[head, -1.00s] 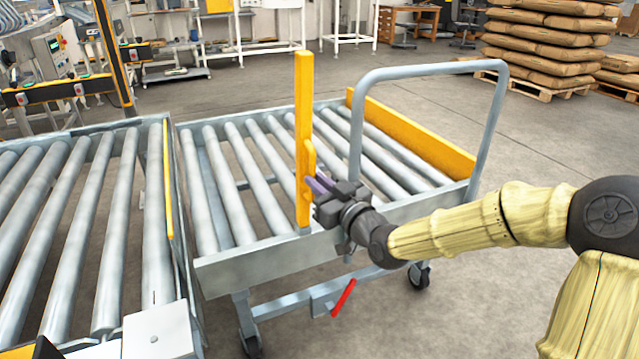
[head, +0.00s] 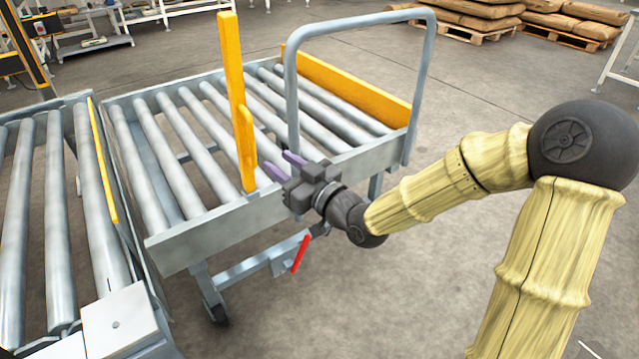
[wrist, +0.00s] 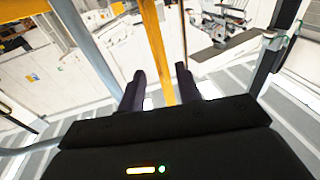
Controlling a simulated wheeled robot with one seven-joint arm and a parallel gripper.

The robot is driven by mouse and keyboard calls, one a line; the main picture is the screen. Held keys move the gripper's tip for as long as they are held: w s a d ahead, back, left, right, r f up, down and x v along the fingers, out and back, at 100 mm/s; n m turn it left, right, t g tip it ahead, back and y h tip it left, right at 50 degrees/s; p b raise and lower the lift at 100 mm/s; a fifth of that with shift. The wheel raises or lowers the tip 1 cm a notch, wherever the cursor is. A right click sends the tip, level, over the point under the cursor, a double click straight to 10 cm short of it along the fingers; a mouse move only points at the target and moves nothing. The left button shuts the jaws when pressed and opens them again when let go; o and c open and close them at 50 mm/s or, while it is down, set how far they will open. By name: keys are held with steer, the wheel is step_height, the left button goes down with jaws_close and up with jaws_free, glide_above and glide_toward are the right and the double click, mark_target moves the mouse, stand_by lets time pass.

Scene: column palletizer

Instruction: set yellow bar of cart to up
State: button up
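The yellow bar (head: 232,80) stands upright at the near side of the roller cart (head: 200,235), with a small yellow handle (head: 246,140) on its side. My gripper (head: 278,163) is just right of the handle, with its two purple fingers apart and a visible gap to the bar. In the wrist view, the fingers of my gripper (wrist: 159,70) are spread and empty. The yellow bar (wrist: 153,35) shows beyond them, running up between the fingertips. Its lower end is hidden behind my gripper body.
The cart's grey push handle (head: 430,70) rises behind my gripper. A red lever (head: 300,253) sits under the cart frame. A fixed roller conveyor (head: 60,230) stands at the left. Stacked sacks (head: 470,20) on a pallet are far back.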

steer(key=r+b+v, duration=0.1)
steer(key=b+v, duration=0.5)
steer(key=v, duration=0.3)
steer(key=shift+s+d+f, duration=0.2)
steer(key=shift+d+f, duration=0.1)
steer(key=shift+f, duration=0.2)
